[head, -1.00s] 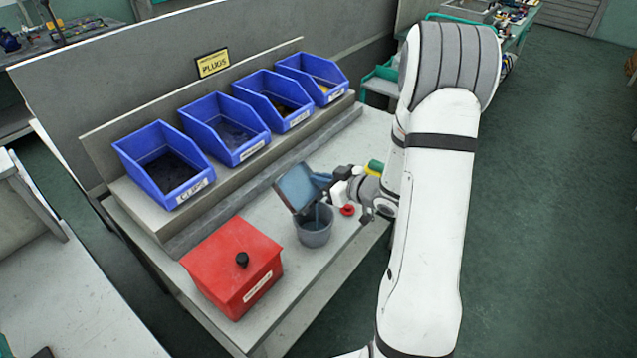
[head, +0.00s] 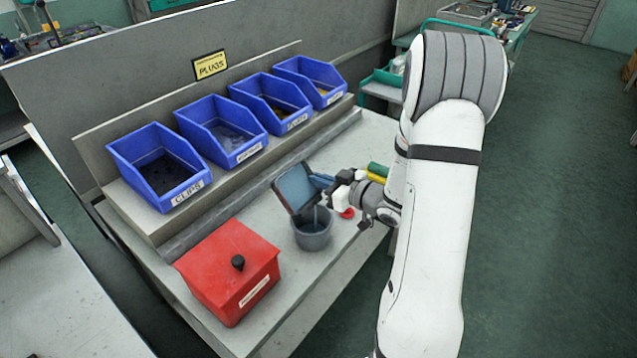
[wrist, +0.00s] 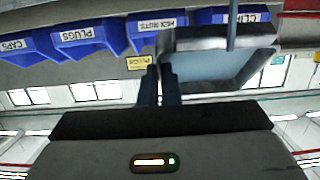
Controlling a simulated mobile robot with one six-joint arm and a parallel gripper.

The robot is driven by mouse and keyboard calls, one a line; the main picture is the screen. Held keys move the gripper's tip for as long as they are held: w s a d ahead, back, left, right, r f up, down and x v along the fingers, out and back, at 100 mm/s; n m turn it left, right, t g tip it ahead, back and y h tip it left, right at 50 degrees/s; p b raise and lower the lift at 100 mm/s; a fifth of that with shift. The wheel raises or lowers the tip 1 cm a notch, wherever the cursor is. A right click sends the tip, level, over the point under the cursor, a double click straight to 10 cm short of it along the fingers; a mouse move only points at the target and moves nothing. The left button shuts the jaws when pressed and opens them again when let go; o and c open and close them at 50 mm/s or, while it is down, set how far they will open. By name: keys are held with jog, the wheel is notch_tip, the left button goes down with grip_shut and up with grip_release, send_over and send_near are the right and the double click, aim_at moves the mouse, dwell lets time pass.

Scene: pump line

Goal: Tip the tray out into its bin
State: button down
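A shallow square tray (head: 295,189) with a dark rim and blue-grey face is steeply tilted over a small grey bucket (head: 313,236) on the bench. My gripper (head: 322,181) holds the tray by its right side, its blue fingers close together. In the wrist view the tray (wrist: 215,62) is beside the fingers (wrist: 161,84). A thin blue-grey strip runs from the tray down into the bucket; I cannot tell what it is. The tray's contents and the bucket's inside are mostly hidden. A yellow PLUGS sign (head: 209,65) stands behind a row of blue bins.
Blue bins on the raised shelf include the CLIPS bin (head: 160,180) at the left and others (head: 222,130) farther right. A red lidded box (head: 228,275) stands left of the bucket. A red round thing (head: 347,213) sits right of it. The front bench strip is narrow.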

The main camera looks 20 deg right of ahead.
jog(key=shift+s+d+t+y+b, duration=0.2)
jog(key=shift+t+y+b, duration=0.5)
jog(key=shift+b, duration=1.6)
jog(key=shift+r, duration=0.15)
jog(key=shift+r+p, duration=1.6)
jog(key=shift+r, duration=0.9)
jog(key=shift+r+p, duration=0.4)
jog(key=shift+p, duration=0.45)
jog(key=g+h+p, duration=0.1)
jog(key=p, duration=0.1)
jog(key=shift+r+p, duration=0.4)
jog(key=shift+f+g+h+p, duration=0.15)
jog(key=shift+g+h+p, duration=0.15)
jog(key=shift+p, duration=0.35)
